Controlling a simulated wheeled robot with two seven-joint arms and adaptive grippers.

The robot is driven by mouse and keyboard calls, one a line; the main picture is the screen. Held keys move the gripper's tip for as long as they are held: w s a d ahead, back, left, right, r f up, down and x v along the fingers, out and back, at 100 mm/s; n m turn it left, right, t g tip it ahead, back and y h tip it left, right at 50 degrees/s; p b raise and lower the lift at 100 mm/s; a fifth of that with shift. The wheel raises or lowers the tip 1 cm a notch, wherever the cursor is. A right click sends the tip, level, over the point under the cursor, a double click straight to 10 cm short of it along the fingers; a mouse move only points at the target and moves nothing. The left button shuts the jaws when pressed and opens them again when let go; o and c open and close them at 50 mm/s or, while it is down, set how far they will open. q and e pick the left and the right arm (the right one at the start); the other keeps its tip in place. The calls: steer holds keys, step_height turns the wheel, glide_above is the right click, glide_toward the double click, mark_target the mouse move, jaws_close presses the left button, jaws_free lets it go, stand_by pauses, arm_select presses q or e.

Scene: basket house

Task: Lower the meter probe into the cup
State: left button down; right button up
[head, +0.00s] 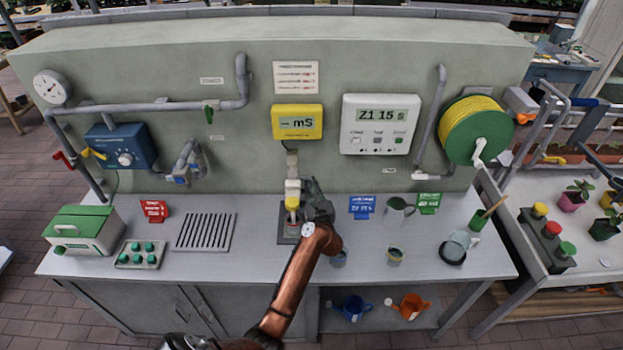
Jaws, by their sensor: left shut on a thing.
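The yellow and white meter probe (292,199) hangs upright in front of the back wall, below the yellow meter reading mS (297,122). My left gripper (304,200) is at the probe from its right side and is shut on it. The probe's lower end is over a dark square pad (285,238) on the bench. A small reddish thing (292,227) shows on the pad below the probe; I cannot tell whether it is a cup. A small cup (338,259) stands just right of my forearm, and another cup (394,257) stands further right. My right gripper is not in view.
A clear jug (398,212) stands behind the cups, with blue (362,206) and green (428,202) signs nearby. A drain grate (205,232) and a green button box (141,254) lie left. The bench front is mostly clear.

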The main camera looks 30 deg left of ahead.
arm_select(q)
steer(key=shift+f, duration=0.35)
steer(key=shift+r, duration=0.1)
steer(key=c, duration=2.3)
jaws_free()
steer(key=shift+r, duration=0.1)
steer(key=v, duration=0.7)
steer(key=shift+s+d, duration=0.15)
steer(key=shift+s, duration=0.05)
